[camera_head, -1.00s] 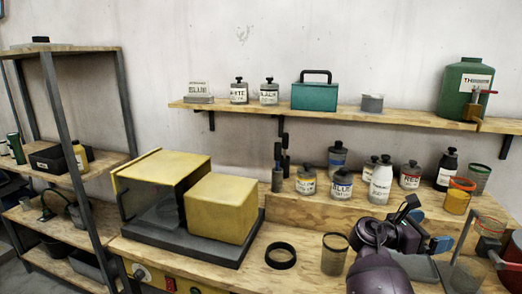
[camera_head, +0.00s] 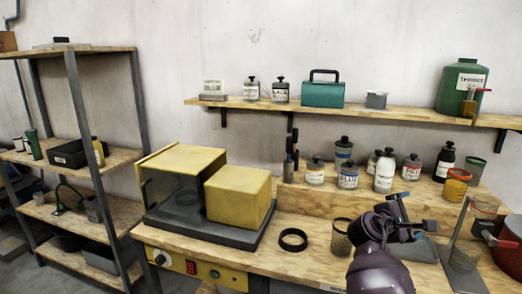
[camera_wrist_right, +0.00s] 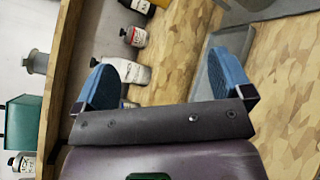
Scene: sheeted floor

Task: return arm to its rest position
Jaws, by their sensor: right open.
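My right arm comes up from the bottom of the head view. Its gripper (camera_head: 415,215) is above the right part of the wooden workbench (camera_head: 310,270), in front of the bottles on the raised step. In the right wrist view its two blue fingers stand wide apart. The gap between them (camera_wrist_right: 165,75) is empty, with the bench and bottles beyond. My left gripper is not in view.
A mesh cup (camera_head: 341,240) stands left of my right arm, beside a black ring (camera_head: 293,239). A yellow box machine (camera_head: 180,160) is at left. Bottles such as a white one (camera_head: 384,173) stand behind. A red pot (camera_head: 508,250) is at far right.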

